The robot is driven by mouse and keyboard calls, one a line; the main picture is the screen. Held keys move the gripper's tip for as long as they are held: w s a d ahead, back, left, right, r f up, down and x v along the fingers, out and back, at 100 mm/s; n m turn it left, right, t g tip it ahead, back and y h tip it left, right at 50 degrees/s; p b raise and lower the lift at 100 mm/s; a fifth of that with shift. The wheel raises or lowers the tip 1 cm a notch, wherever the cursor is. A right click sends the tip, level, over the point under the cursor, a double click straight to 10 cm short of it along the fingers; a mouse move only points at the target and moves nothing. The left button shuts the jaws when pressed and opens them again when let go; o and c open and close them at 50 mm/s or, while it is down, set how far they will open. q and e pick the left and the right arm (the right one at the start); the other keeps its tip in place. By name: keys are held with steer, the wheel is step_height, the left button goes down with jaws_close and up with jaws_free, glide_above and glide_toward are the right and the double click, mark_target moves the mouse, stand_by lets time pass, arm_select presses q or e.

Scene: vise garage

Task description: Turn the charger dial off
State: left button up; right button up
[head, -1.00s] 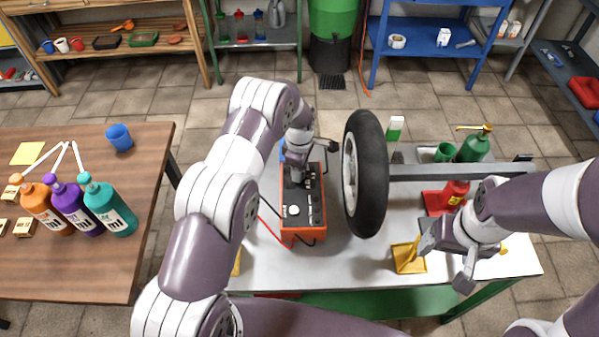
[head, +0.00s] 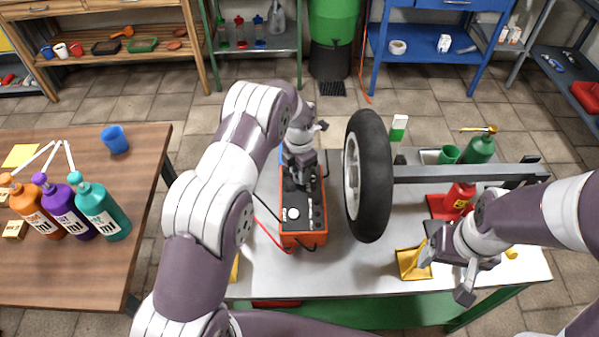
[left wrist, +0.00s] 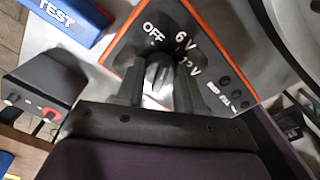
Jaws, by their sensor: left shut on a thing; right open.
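The charger is an orange-red box with a black top (head: 312,214), on the workbench left of the upright tire (head: 368,176). In the left wrist view its panel (left wrist: 205,70) carries OFF, 6 V and 12 V marks around the grey dial (left wrist: 158,74). My left gripper (head: 299,180) reaches down over the far end of the charger. In the left wrist view its two fingers (left wrist: 155,88) are shut on the dial from both sides. I cannot tell exactly which mark the dial points at. My right gripper (head: 446,273) is open and empty over the bench's right front.
The tire stands close to the charger's right. A yellow piece (head: 413,262) lies by my right gripper. A red can (head: 459,196) and green bottle (head: 480,149) stand at the right. A wooden table (head: 75,275) with bottles is at the left.

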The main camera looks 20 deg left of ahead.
arm_select(q)
steer(key=n, duration=0.5)
steer(key=shift+w+b, duration=0.1)
steer(key=shift+b, duration=0.3)
steer(key=shift+r+n, duration=0.1)
steer(key=shift+n, duration=0.2)
steer(key=o, duration=1)
steer(key=shift+o, duration=0.2)
step_height(320, 180, up, 7)
steer(key=shift+f+b, duration=0.15)
steer(key=shift+b, duration=0.35)
step_height(320, 180, up, 6)
steer(key=p, duration=0.2)
steer(key=shift+p, duration=0.3)
